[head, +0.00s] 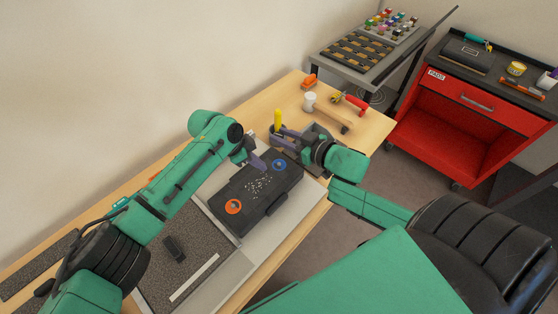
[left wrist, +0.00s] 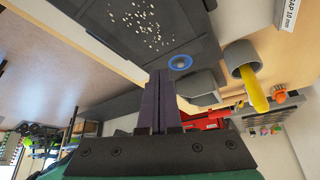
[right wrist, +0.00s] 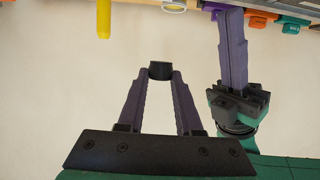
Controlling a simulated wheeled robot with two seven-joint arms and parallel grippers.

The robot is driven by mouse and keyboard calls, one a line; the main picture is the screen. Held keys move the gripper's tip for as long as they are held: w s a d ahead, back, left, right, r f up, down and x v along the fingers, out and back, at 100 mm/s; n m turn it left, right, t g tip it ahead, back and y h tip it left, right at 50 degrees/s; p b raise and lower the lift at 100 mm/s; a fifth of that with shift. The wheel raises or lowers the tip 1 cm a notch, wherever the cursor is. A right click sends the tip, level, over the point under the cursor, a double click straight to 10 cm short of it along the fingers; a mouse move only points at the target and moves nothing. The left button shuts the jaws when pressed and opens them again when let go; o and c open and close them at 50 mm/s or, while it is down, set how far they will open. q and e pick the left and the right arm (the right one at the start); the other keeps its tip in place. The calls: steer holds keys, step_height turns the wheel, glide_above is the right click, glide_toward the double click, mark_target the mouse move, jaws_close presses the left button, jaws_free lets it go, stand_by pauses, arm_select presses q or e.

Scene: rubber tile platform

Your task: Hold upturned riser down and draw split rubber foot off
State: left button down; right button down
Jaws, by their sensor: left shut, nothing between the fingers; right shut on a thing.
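The upturned riser (head: 254,190) is a dark grey slab on the bench, with an orange ring (head: 233,206), a blue ring (head: 279,165) and white specks on top. The blue ring also shows in the left wrist view (left wrist: 180,62). My left gripper (head: 259,163) is shut and empty, its purple fingers over the riser's far end; contact is unclear. My right gripper (right wrist: 160,74) is shut on a small black piece (right wrist: 160,69), apparently the rubber foot, held at the fingertips. In the head view it is beyond the riser's far end, and the piece is not clearly visible.
A yellow handle (head: 277,120) stands upright in a grey cup close to my right gripper. A white cylinder (head: 310,99) and a red-handled tool (head: 355,104) are farther back. A dark speckled mat (head: 170,262) lies nearer. A red cabinet (head: 470,125) stands beyond the bench.

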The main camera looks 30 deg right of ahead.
arm_select(q)
steer(key=b+v, duration=0.2)
steer(key=v, duration=1)
steer(key=shift+s, duration=0.1)
